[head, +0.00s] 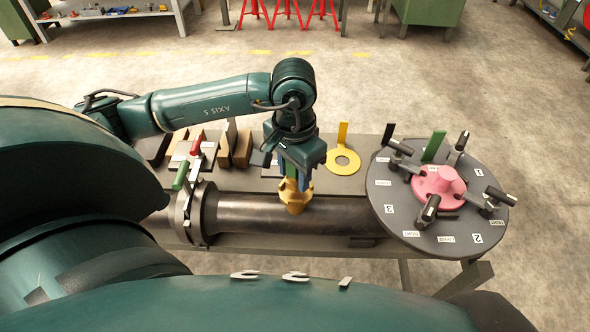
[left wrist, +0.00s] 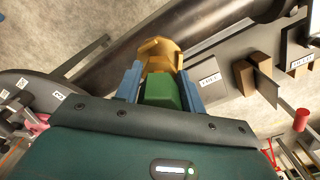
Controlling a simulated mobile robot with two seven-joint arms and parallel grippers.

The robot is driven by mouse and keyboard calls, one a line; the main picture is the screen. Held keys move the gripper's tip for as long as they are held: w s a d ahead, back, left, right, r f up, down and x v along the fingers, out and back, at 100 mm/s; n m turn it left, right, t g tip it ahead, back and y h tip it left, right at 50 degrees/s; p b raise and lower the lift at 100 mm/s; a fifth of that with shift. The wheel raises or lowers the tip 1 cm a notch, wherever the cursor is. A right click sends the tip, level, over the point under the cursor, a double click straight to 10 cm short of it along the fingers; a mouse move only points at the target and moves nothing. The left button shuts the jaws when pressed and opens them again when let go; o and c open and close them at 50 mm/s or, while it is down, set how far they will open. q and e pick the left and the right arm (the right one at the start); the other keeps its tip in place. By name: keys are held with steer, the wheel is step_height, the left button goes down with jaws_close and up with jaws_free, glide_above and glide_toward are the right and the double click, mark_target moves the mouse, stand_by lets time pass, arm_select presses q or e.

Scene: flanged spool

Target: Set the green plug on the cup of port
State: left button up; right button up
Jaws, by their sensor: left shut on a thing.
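My left gripper (head: 295,178) points down above the dark pipe (head: 240,214), its blue fingers shut on a green block, which I take as the green plug (left wrist: 160,92). In the head view the fingers mostly hide the plug. A brass, cup-shaped piece with a faceted rim, which I take as the cup of the port (head: 295,198), is at the pipe's top, directly below the fingers. It also shows just beyond the plug in the left wrist view (left wrist: 160,50). I cannot tell whether plug and cup touch. My right gripper is not in view.
A round dark table (head: 400,222) with black clamps and a pink part (head: 440,184) stands at the right. Brown blocks (head: 242,148) and a flange with red and green handles (head: 188,205) are left.

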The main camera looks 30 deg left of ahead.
arm_select(q)
steer(key=shift+f, duration=0.15)
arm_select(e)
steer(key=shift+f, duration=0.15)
